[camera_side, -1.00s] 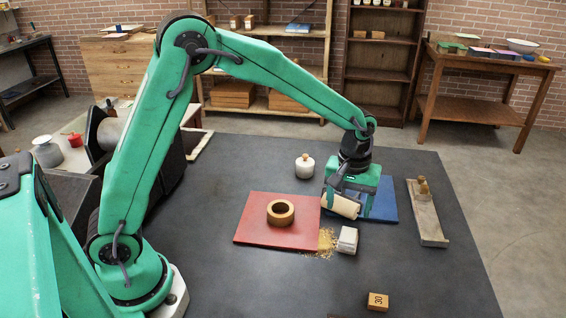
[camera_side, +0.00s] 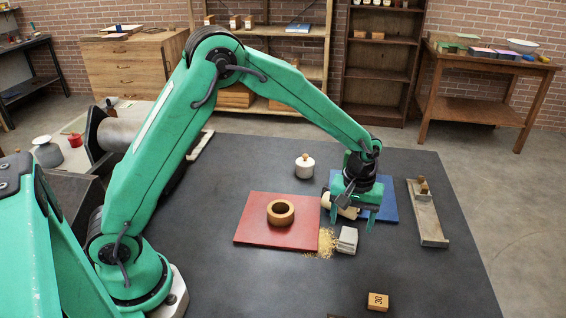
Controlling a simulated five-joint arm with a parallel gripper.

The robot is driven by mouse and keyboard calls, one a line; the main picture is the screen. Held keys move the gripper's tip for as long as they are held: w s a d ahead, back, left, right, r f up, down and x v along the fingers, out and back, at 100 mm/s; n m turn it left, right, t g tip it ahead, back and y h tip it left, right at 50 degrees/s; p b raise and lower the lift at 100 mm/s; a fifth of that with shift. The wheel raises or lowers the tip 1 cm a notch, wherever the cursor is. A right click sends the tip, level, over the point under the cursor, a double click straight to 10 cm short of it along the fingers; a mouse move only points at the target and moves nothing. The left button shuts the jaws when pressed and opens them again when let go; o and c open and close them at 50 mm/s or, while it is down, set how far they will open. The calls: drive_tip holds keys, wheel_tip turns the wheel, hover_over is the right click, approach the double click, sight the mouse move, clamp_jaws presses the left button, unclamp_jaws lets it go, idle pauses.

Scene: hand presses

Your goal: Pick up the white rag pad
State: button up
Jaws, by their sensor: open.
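The white rag pad (camera_side: 347,240) is a small pale folded block on the dark table, just right of a patch of tan crumbs (camera_side: 327,242). My gripper (camera_side: 352,224) is open, pointing down just behind the pad, with one finger to the left and one to the right. The pad is not held. Whether the fingertips are level with it I cannot tell. A cream roll (camera_side: 341,206) lies behind my gripper and is partly hidden by it.
A red board (camera_side: 260,236) with a wooden ring (camera_side: 281,212) lies left. A blue board (camera_side: 389,208) lies partly under my gripper. A white lidded jar (camera_side: 305,168), a grey plank with a knob (camera_side: 428,222) and a wooden block (camera_side: 378,301) stand around.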

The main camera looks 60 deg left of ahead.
sight(350, 233)
drive_tip(key=shift+w+f, duration=0.1)
drive_tip(key=shift+f, duration=2.5)
drive_tip(key=c, duration=1.1)
drive_tip(key=shift+o, duration=0.2)
drive_tip(key=shift+r, duration=0.1)
drive_tip(key=shift+r, duration=0.7)
drive_tip(key=r, duration=0.3)
drive_tip(key=shift+s+d+r, duration=0.1)
drive_tip(key=shift+s+d, duration=0.25)
drive_tip(key=shift+d, duration=0.05)
drive_tip(key=s+d+r, duration=0.6)
drive_tip(key=s+d, duration=0.1)
drive_tip(key=shift+s+d+r, duration=0.15)
drive_tip(key=shift+s+d, duration=0.1)
drive_tip(key=shift+d, duration=0.05)
